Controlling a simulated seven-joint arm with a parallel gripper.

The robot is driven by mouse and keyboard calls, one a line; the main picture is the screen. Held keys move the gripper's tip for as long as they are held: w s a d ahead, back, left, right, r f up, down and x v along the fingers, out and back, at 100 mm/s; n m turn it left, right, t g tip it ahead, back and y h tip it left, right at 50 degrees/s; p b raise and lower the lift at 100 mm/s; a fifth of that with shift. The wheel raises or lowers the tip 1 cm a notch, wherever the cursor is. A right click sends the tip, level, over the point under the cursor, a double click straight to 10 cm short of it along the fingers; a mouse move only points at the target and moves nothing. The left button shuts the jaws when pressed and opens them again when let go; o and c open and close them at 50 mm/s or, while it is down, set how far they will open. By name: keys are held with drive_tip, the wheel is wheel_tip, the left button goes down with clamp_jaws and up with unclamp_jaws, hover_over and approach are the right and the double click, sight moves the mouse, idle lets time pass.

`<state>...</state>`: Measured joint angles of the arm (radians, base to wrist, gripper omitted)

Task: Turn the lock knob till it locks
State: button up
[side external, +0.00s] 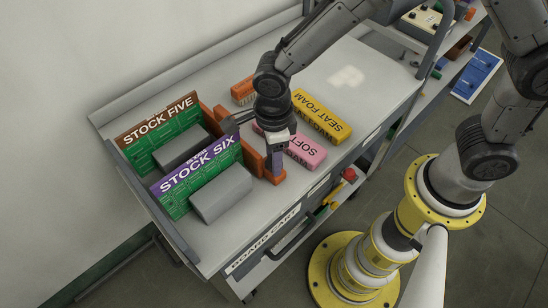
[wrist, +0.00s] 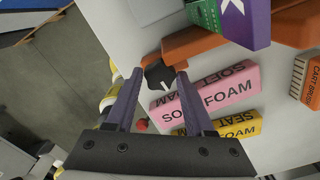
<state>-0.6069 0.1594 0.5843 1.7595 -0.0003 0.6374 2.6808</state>
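The lock knob (wrist: 158,76) is black with a white pointer line and sits by the end of an orange bar (wrist: 208,42). My gripper (wrist: 159,73) is open, with its two purple fingers spread to either side of the knob in the wrist view. I cannot tell whether either finger touches it. In the side external view, my gripper (side external: 276,166) points down at the near end of the orange bar (side external: 220,124). The knob is hidden there behind the fingers.
Green boards labelled STOCK FIVE (side external: 168,134) and STOCK SIX (side external: 203,172) stand left of the bar, with grey blocks beside them. A pink SOFT FOAM block (side external: 305,151), a yellow SEAT FOAM block (side external: 322,116) and an orange brush (side external: 242,92) lie to the right. The cart's far right top is clear.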

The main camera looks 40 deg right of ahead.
drive_tip(key=shift+o, duration=1.3)
drive_tip(key=shift+r, duration=0.1)
drive_tip(key=shift+r, duration=2.9)
drive_tip(key=shift+r, duration=0.15)
